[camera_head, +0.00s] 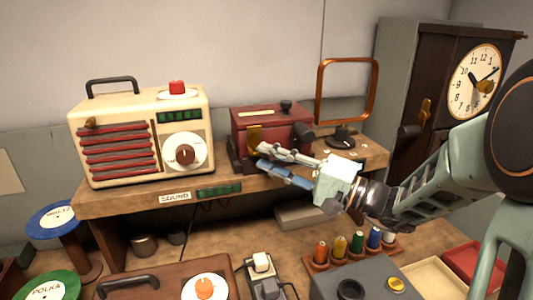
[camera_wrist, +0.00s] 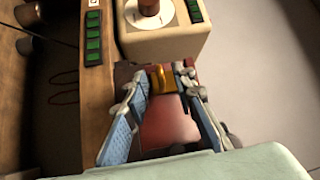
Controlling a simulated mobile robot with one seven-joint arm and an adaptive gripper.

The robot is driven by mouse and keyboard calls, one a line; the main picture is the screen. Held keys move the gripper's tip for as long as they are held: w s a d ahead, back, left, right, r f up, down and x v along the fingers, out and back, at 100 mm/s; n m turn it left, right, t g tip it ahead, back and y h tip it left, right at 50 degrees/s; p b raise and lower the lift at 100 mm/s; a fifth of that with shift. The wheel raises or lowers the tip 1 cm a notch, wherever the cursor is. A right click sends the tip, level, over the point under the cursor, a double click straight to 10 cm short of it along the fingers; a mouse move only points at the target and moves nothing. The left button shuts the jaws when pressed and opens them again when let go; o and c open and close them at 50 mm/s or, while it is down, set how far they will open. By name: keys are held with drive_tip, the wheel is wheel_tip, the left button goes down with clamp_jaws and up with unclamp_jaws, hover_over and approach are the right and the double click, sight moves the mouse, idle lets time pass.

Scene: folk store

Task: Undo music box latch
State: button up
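The music box is a dark red box (camera_head: 284,122) on the wooden shelf, right of the cream radio; its red side also shows in the wrist view (camera_wrist: 168,125). A brass latch (camera_head: 254,136) sits at its left end; the latch shows in the wrist view (camera_wrist: 161,79) too. My gripper (camera_head: 262,157) reaches in from the right along the box's front. In the wrist view, my gripper (camera_wrist: 160,82) has its two fingers apart, one on each side of the latch. A gap shows between fingers and latch, but whether either tip touches it I cannot tell.
The cream radio (camera_head: 148,135) stands close left of the box. A copper frame on a black base (camera_head: 341,139) stands to its right, near a tall clock (camera_head: 452,90). Thread spools (camera_head: 340,246) and a grey box (camera_head: 365,282) fill the lower bench below my arm.

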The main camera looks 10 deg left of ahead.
drive_tip(key=shift+w+a, duration=0.2)
drive_tip(key=shift+a, duration=0.3)
clamp_jaws()
drive_tip(key=shift+r+p, duration=0.25)
drive_tip(key=shift+p, duration=0.1)
drive_tip(key=shift+s+d+r+m+g+h+p, duration=0.15)
drive_tip(key=shift+s+r+m+g+h+p, duration=0.15)
drive_tip(key=shift+r+m+g+h+p, duration=1.25)
drive_tip(key=shift+s+d+r+m+g+h+p, duration=0.2)
drive_tip(key=shift+r+m+g+h+p, duration=0.45)
drive_tip(key=shift+r+m+h+p, duration=0.95)
drive_tip(key=shift+s+d+r+m+g+h+p, duration=0.1)
drive_tip(key=shift+s+r+m+g+h+p, duration=0.25)
drive_tip(key=shift+r+m+g+h+p, duration=1.25)
drive_tip(key=shift+f+n+t+y+p, duration=0.4)
drive_tip(key=shift+f+n+y+p, duration=0.2)
drive_tip(key=shift+f, duration=0.2)
